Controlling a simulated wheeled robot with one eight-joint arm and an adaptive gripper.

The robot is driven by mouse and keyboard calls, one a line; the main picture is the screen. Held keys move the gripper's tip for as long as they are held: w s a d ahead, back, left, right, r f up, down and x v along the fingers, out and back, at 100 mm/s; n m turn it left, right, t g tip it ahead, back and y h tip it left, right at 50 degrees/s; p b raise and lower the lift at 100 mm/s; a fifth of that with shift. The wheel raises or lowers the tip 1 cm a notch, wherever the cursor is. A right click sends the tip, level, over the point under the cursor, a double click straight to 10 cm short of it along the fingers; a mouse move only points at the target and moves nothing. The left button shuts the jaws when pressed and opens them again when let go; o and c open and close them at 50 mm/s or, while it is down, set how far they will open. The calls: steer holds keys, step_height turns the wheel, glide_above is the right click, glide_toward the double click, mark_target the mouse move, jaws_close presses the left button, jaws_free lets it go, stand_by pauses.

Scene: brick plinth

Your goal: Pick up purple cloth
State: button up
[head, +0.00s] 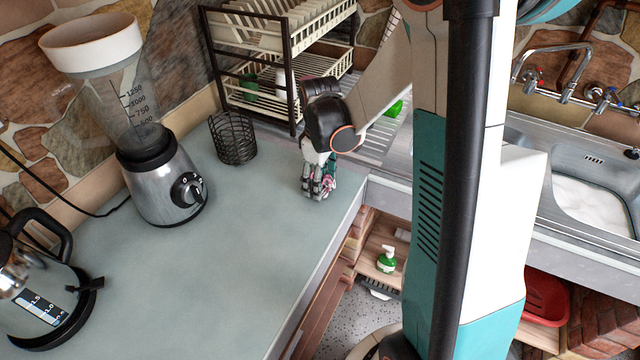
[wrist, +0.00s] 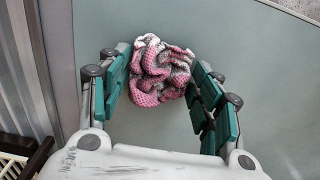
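A crumpled knitted cloth (wrist: 160,75) in pinkish purple, white and grey lies on the grey-green countertop (wrist: 262,95). In the wrist view it sits between the two green-padded fingers of my gripper (wrist: 160,65), near their tips. The fingers are apart, one on each side of the cloth and very close to its edges; I cannot tell whether they touch it. In the head view my gripper (head: 319,182) points down at the counter near its right edge, and hides most of the cloth; only small pinkish bits show among the fingers.
A black wire basket (head: 232,140) and a dish rack (head: 285,60) with plates stand behind my gripper. A blender (head: 165,180) and a glass kettle (head: 45,300) stand to the left. The sink (head: 590,205) is at the right. The counter's middle is clear.

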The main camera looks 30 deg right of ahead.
steer(key=shift+c, duration=0.9)
steer(key=shift+r, duration=0.15)
step_height(320, 180, up, 20)
steer(key=p, duration=0.6)
steer(key=shift+c, duration=1.2)
